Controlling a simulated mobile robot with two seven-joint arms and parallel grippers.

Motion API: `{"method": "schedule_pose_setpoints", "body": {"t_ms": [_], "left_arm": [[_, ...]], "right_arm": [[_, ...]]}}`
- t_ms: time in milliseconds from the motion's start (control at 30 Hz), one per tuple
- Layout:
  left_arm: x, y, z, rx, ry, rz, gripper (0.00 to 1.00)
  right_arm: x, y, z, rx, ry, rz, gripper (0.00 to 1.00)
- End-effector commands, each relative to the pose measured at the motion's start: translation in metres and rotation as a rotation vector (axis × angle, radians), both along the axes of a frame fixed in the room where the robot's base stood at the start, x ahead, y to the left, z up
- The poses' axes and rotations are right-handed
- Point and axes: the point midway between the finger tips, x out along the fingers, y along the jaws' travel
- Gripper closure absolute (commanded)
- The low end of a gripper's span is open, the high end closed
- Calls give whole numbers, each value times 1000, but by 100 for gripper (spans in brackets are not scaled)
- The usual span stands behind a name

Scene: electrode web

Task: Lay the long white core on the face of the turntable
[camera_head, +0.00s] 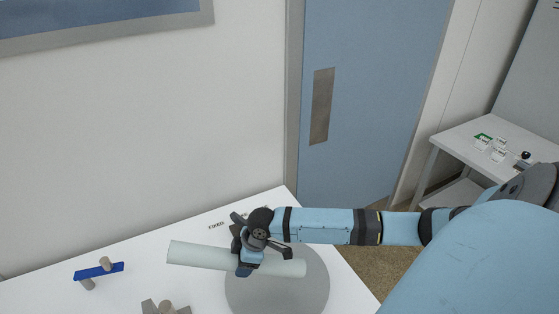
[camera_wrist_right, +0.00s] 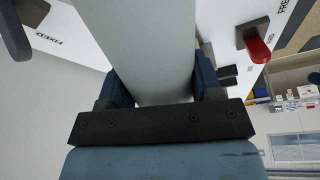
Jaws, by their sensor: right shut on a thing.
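The long white core (camera_head: 200,256) is a pale, smooth cylinder lying roughly level in the head view. Its right part is over the grey round turntable (camera_head: 290,292), and its left part sticks out past the disc's left edge. I cannot tell whether it touches the turntable's face. My right gripper (camera_head: 250,258) is shut on the core right of its middle, near the disc's left side. In the right wrist view the core (camera_wrist_right: 145,45) runs between the two blue fingers and hides much of what lies behind. My left gripper is not in view.
The white table (camera_head: 130,290) carries a blue bar with tan pegs (camera_head: 98,271) at left and a grey-brown block (camera_head: 160,307) at the front. The wrist view shows a red-ended dark fitting (camera_wrist_right: 255,43). A side table (camera_head: 472,135) with small items stands right.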

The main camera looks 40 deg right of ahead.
Motion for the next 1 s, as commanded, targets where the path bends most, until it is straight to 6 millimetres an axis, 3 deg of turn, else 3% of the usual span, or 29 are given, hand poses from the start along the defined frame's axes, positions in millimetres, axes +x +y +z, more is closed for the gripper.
{"method": "schedule_pose_setpoints", "body": {"t_ms": [100, 200, 333, 567, 1000], "left_arm": [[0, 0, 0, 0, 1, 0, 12], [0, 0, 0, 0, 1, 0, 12], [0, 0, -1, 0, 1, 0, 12], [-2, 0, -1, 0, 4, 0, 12], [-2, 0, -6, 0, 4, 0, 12]], "right_arm": [[-16, -42, -15, -161, 103, 190, 75], [-29, -69, -20, -253, 144, 296, 75], [-39, -91, -20, -318, 166, 367, 75], [-44, -99, -26, -344, 174, 394, 75], [-45, -99, -78, -342, 172, 392, 75]]}}
